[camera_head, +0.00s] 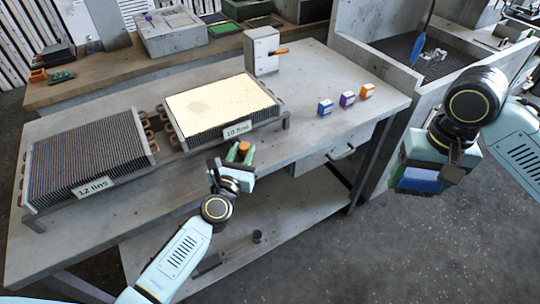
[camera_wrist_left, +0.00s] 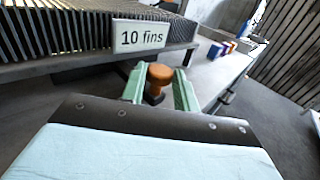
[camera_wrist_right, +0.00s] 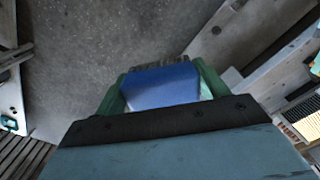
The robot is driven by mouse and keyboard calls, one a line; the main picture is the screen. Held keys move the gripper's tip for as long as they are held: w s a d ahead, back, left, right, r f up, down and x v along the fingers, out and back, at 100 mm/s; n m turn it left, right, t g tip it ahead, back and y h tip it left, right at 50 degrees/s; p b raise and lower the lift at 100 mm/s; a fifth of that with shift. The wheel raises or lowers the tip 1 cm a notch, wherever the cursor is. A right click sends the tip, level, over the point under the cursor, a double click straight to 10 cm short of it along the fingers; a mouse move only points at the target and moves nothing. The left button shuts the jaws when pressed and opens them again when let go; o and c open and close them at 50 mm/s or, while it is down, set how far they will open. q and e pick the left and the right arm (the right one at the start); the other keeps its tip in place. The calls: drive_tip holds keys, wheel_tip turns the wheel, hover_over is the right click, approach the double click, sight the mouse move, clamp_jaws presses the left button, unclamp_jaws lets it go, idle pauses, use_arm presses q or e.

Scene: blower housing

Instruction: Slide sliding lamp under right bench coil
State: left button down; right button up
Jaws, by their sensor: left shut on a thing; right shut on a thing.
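The right bench coil (camera_head: 222,108), with a "10 fins" label, sits on the bench and has a bright pale-yellow top face. Its label and fins also show in the left wrist view (camera_wrist_left: 139,35). An orange knob (camera_wrist_left: 160,74) stands at the coil's front edge, and I take it for the sliding lamp's handle. My left gripper (camera_head: 243,152) is shut on this knob, with a green finger on each side. The lamp's body is hidden. My right gripper (camera_head: 418,178) is shut on a blue block (camera_wrist_right: 160,86), held above the floor right of the bench.
The left coil (camera_head: 88,152), labelled "12 fins", is dark on top. Several small coloured boxes (camera_head: 347,99) stand at the bench's right end. A grey box with an orange lever (camera_head: 262,52) stands behind. A grey sink-like unit (camera_head: 400,70) adjoins at right.

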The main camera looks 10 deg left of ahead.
use_arm(q)
drive_tip(key=shift+w+d, duration=0.1)
drive_tip(key=shift+d, duration=0.05)
drive_tip(key=c, duration=1.1)
unclamp_jaws()
drive_tip(key=shift+w+d, duration=0.1)
drive_tip(key=shift+w, duration=0.05)
drive_tip(key=s, duration=1.2)
drive_tip(key=shift+a+b, duration=0.3)
